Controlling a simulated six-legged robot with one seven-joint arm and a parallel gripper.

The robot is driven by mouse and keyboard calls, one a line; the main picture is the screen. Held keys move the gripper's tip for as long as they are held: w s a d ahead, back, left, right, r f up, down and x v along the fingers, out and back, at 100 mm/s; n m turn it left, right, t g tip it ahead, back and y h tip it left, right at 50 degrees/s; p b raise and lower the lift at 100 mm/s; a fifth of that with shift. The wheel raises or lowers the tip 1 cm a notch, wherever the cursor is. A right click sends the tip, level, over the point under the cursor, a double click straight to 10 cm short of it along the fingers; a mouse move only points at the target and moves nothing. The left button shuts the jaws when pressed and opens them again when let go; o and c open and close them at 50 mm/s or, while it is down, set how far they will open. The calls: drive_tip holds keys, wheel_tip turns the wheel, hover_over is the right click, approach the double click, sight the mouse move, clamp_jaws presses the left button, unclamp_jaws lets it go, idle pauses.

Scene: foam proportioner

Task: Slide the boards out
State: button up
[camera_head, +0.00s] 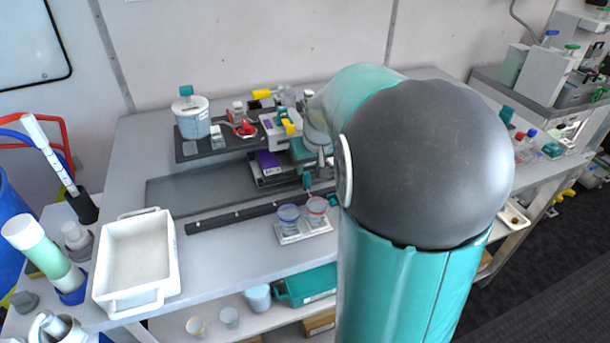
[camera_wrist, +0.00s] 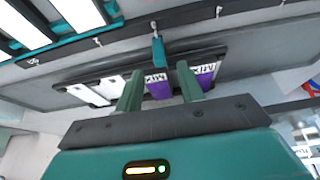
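In the wrist view, a purple-and-white board marked MIX (camera_wrist: 157,86) shows between my gripper's two green fingers. A second purple-and-white board (camera_wrist: 207,74) lies just right of the right finger. My gripper (camera_wrist: 159,72) is open, with nothing clearly held; whether a finger touches a board cannot be told. A teal tab (camera_wrist: 158,50) stands just beyond the fingertips. In the head view, a purple part (camera_head: 267,160) shows in the dark bench device (camera_head: 270,178). My arm hides my gripper and the device's right side there.
On the bench, a white tray (camera_head: 105,290) stands at front left and a teal-lidded jar (camera_head: 190,118) at back left. Two small cups (camera_head: 289,214) (camera_head: 317,206) sit in front of a dark rail (camera_head: 240,215).

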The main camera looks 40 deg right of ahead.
sight(308, 174)
drive_tip(key=x, duration=0.6)
drive_tip(key=shift+w+f, duration=0.15)
drive_tip(key=shift+f, duration=0.2)
drive_tip(key=shift+c, duration=0.5)
clamp_jaws()
